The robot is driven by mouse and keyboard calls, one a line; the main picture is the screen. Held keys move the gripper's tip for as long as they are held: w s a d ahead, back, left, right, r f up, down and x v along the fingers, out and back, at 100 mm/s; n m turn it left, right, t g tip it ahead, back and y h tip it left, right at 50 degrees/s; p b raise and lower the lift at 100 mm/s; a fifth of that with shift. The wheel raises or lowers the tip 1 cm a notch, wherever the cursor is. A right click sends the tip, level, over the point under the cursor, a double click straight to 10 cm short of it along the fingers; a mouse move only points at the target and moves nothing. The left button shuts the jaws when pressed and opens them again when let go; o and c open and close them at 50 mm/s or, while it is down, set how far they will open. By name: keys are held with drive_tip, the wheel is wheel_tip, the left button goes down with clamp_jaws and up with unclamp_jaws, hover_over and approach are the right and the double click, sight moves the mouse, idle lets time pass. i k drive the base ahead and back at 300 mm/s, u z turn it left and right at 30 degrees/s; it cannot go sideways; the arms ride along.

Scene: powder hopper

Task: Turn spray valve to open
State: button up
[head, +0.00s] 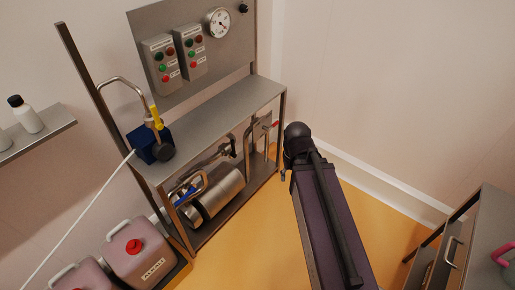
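Several valve handles show in the head view, and I cannot tell for sure which is the spray valve. A yellow lever (156,115) stands nearly upright above a blue box (150,144) at the left end of the steel bench. A blue handle (188,194) sits on the pipework below the bench top, at the front left. A small red handle (275,125) is at the right end of the pipework. My gripper is not recognisable in this view. My dark arm and column rise right of the bench.
The steel bench (215,125) carries a panel with two button boxes (162,62) and a gauge (217,22). A steel cylinder (217,193) lies below. Pink canisters (137,250) stand at lower left, with a white hose (85,213) nearby. A cabinet (478,235) stands right.

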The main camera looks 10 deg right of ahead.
sight(234, 156)
drive_tip(key=u, duration=0.25)
drive_tip(key=k, duration=0.1)
drive_tip(key=z, duration=1.55)
drive_tip(key=i, duration=0.45)
drive_tip(key=u, duration=2.85)
drive_tip(key=i, duration=0.1)
drive_tip(key=z, duration=1.05)
